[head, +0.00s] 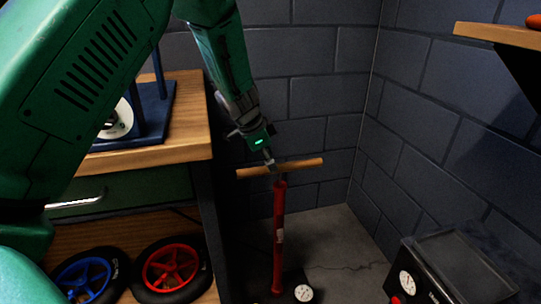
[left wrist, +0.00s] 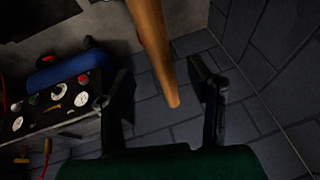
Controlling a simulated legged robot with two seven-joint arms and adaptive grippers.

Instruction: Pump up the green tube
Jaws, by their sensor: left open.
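A red floor pump (head: 279,235) stands upright on the floor in the corner, with a wooden crossbar handle (head: 301,164) on top and a round white gauge (head: 303,293) at its base. My left gripper (head: 269,158) reaches down to the middle of the handle. In the left wrist view, its two fingers (left wrist: 162,80) are open, with the wooden handle (left wrist: 153,45) between them; I cannot tell whether they touch it. I see no green tube in either view. My right gripper is out of view.
A wooden bench (head: 150,154) stands at left with a blue stand (head: 157,112) on top. A blue wheel (head: 88,280) and a red wheel (head: 172,268) are on its lower shelf. A dark box with a gauge (head: 455,270) is at lower right. A wall shelf (head: 495,34) juts out upper right.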

